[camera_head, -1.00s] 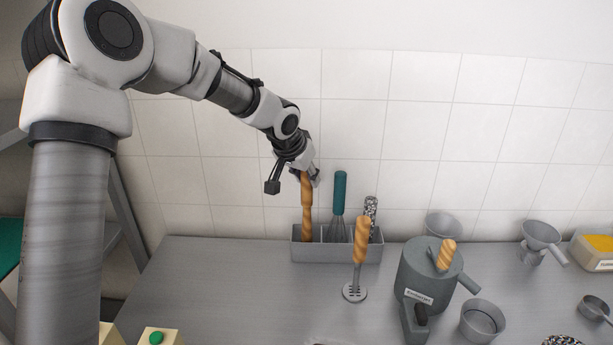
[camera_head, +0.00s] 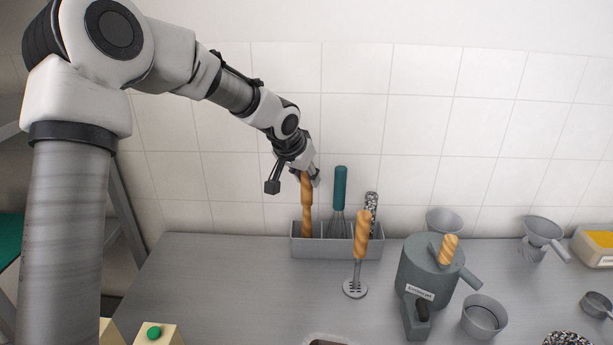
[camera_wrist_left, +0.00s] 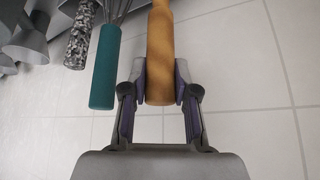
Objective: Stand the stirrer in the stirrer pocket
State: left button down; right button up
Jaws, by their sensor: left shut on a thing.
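The stirrer, a turned wooden stick (camera_head: 307,208), stands near upright in the left compartment of the grey holder (camera_head: 335,250) by the wall. Its lower end is hidden behind the holder's front wall, so I cannot tell whether it touches the bottom. My left gripper (camera_head: 311,175) is at its top end. In the left wrist view the two fingers (camera_wrist_left: 160,85) are shut on the wooden handle (camera_wrist_left: 160,50), one on each side. My right gripper is in neither view.
A teal-handled whisk (camera_head: 340,190) and a speckled handle (camera_head: 371,205) stand in the holder's other compartments. A masher with a wooden handle (camera_head: 362,230) stands in front. A grey canister (camera_head: 430,270) and cups are to the right. The counter left of the holder is clear.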

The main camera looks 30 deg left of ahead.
pick_arm(q)
jog(key=shift+f, duration=0.2)
jog(key=shift+f+b, duration=0.65)
jog(key=shift+b, duration=0.05)
grip_release()
jog(key=shift+r, duration=0.15)
jog(key=p+v, duration=0.2)
jog(key=v, duration=0.7)
dwell(1.0)
dwell(0.4)
